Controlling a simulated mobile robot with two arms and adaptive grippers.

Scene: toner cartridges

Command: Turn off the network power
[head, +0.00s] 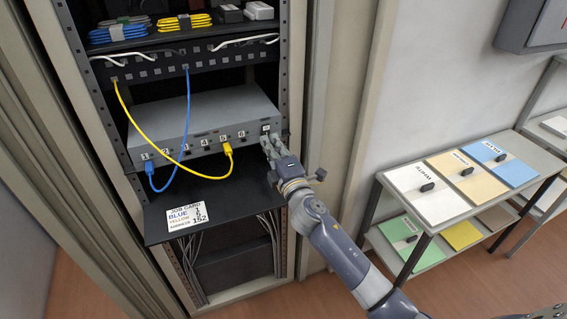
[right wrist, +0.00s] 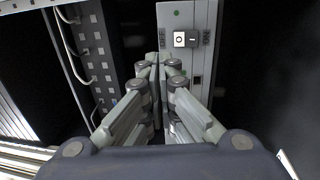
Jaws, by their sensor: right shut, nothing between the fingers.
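The grey network unit (head: 205,120) sits in the rack, with numbered ports along its front. Its power switch (head: 265,127) is at the right end of that front. My right gripper (head: 266,143) is shut and empty, close below the switch. In the right wrist view its fingertips (right wrist: 158,62) are together, below and left of the switch; contact is not clear. My left gripper is not in view.
A blue cable (head: 187,115) and a yellow cable (head: 130,115) run from the upper panel to the unit's ports. A job card (head: 187,216) lies on the black shelf below. A rack post stands right beside the switch. A shelf (head: 420,228) with coloured folders stands at right.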

